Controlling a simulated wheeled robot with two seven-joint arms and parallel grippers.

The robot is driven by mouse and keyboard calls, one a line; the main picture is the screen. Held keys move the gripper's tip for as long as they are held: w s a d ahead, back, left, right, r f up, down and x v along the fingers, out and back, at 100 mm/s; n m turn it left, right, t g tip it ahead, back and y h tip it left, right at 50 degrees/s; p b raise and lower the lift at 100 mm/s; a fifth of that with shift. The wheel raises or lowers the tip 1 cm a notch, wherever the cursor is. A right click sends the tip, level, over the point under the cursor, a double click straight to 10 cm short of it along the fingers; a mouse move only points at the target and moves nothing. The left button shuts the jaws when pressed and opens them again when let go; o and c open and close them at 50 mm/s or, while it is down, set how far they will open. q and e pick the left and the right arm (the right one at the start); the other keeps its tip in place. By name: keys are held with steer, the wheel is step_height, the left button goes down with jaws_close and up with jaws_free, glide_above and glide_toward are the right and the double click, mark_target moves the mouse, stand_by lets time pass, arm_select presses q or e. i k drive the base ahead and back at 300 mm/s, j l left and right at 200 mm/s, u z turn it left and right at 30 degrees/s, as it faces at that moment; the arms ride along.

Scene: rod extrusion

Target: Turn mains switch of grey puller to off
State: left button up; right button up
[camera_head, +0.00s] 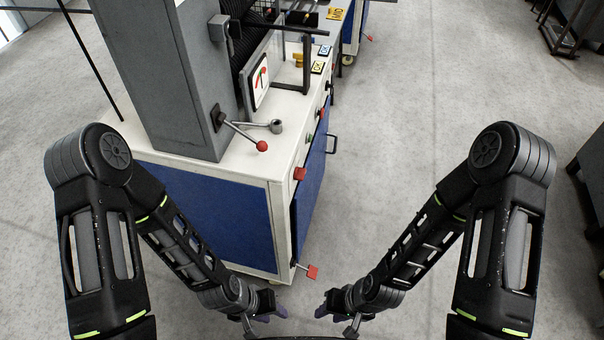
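The grey machine column (162,75) stands on a white and blue cabinet (212,218) at the left of the head view. A second red handle (313,271) sticks out low at the same corner. I cannot tell which one is the mains switch, or its position. My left gripper (266,314) is low in front of the cabinet, below the lower red handle. My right gripper (336,312) is low to its right. Both appear clear of the machine; their finger openings are too small to tell.
A lever with a red ball (262,146) juts from the column above the cabinet top. A dial gauge (261,86) stands behind it. More small red controls line the cabinet's right side. Open grey floor (420,130) lies to the right; dark equipment (590,175) is at the right edge.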

mark_target(299, 172)
steer(key=k+j, duration=0.85)
steer(key=j, duration=0.25)
steer(key=i+l, duration=0.1)
steer(key=l, duration=0.45)
steer(key=i+l, duration=0.1)
steer(key=l, duration=0.4)
steer(key=i+l, duration=0.15)
steer(key=l, duration=0.4)
steer(key=i+l, duration=0.1)
steer(key=l, duration=0.45)
steer(key=i+l, duration=0.1)
steer(key=l, duration=0.45)
steer(key=i+l, duration=0.1)
steer(key=l, duration=0.4)
steer(key=i+l, duration=0.15)
steer(key=l, duration=0.4)
steer(key=u, duration=0.05)
